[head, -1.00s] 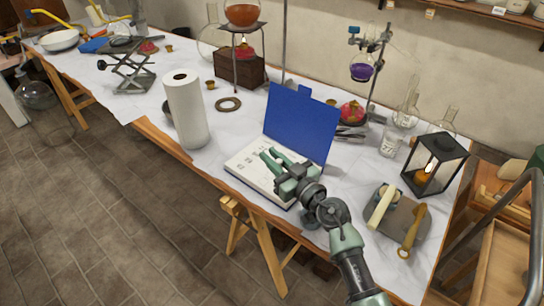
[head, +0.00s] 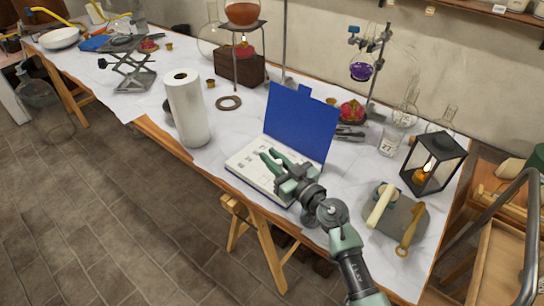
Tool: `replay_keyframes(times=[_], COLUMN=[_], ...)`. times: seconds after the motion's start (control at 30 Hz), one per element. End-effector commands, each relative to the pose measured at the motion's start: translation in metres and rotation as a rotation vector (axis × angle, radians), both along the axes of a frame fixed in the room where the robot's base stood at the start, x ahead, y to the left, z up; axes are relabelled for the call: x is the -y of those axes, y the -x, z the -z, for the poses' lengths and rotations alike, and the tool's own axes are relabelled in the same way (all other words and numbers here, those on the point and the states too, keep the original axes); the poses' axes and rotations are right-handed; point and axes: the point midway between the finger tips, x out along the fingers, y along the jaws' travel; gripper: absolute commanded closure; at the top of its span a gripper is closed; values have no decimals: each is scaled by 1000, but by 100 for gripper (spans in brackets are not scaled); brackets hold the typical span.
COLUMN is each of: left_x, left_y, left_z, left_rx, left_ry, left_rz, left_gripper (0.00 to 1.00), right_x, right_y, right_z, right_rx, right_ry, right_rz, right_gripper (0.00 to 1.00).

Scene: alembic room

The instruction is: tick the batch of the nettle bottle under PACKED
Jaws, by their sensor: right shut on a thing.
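An open book (head: 246,166) with a blue cover (head: 300,124) standing up behind its page lies near the table's front edge. The page has small printed marks, too small to read, so I cannot make out PACKED or any batch row. My right gripper (head: 268,153) is over the page, its green fingers pointing to the far left. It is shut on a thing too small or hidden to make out. The gripper covers the page's right part. No bottle can be told as the nettle one. My left gripper is not in view.
A paper towel roll (head: 187,110) stands left of the book. A tripod and flask stand behind.

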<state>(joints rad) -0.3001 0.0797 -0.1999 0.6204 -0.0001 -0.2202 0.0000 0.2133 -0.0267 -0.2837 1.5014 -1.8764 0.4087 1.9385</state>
Motion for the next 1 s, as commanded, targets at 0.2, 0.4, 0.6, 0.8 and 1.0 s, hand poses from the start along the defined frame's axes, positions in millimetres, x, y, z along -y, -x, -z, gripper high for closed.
replay_keyframes(times=[0.2, 0.4, 0.6, 0.8, 1.0], left_x=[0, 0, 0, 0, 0], left_y=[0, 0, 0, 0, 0], left_z=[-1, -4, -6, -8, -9], left_rx=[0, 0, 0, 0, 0], left_ry=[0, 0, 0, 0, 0], left_rz=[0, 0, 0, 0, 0], left_gripper=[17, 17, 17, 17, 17], right_x=[0, 1, 2, 3, 4], right_y=[0, 0, -1, -1, -1], right_z=[0, 0, 0, 0, 0], right_rx=[-1, -1, -1, -1, -1], right_ry=[-1, 1, 0, 1, 0], right_rz=[0, 0, 0, 0, 0], right_gripper=[100, 100, 100, 100, 100])
